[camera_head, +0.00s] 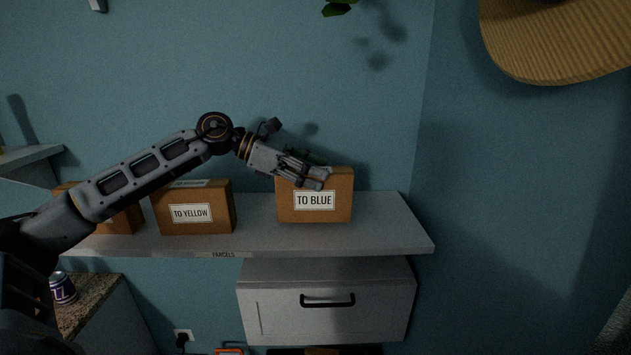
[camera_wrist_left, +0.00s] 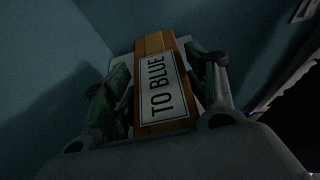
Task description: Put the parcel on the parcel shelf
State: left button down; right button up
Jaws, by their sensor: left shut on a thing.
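A brown parcel labelled TO BLUE (camera_head: 301,213) is at the right part of the grey shelf labelled PARCELS (camera_head: 385,238). It appears upright, at or just above the shelf top; I cannot tell whether it touches. My left gripper (camera_head: 318,180) reaches it from the upper left and is shut on its top. In the left wrist view the parcel (camera_wrist_left: 155,127) sits between the two fingers (camera_wrist_left: 160,95), its label facing the camera. My right gripper is in neither view.
A parcel labelled TO YELLOW (camera_head: 215,220) stands on the shelf to the left, and another parcel (camera_head: 127,221) is partly behind my arm. A drawer (camera_head: 328,325) is below the shelf. A can (camera_head: 63,288) stands on a counter at lower left. The shelf's right end is bare.

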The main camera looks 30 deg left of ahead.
pick_arm(q)
jog(key=shift+w+f, duration=0.15)
jog(key=shift+f, duration=0.8)
jog(key=shift+w+f, duration=0.1)
jog(key=shift+f, duration=0.05)
jog(key=shift+a+b, duration=0.1)
jog(key=shift+b, duration=0.2)
jog(key=c, duration=0.5)
grip_release()
jog(key=shift+o, duration=0.4)
jog(key=shift+f, duration=0.1)
jog(key=shift+d, duration=0.2)
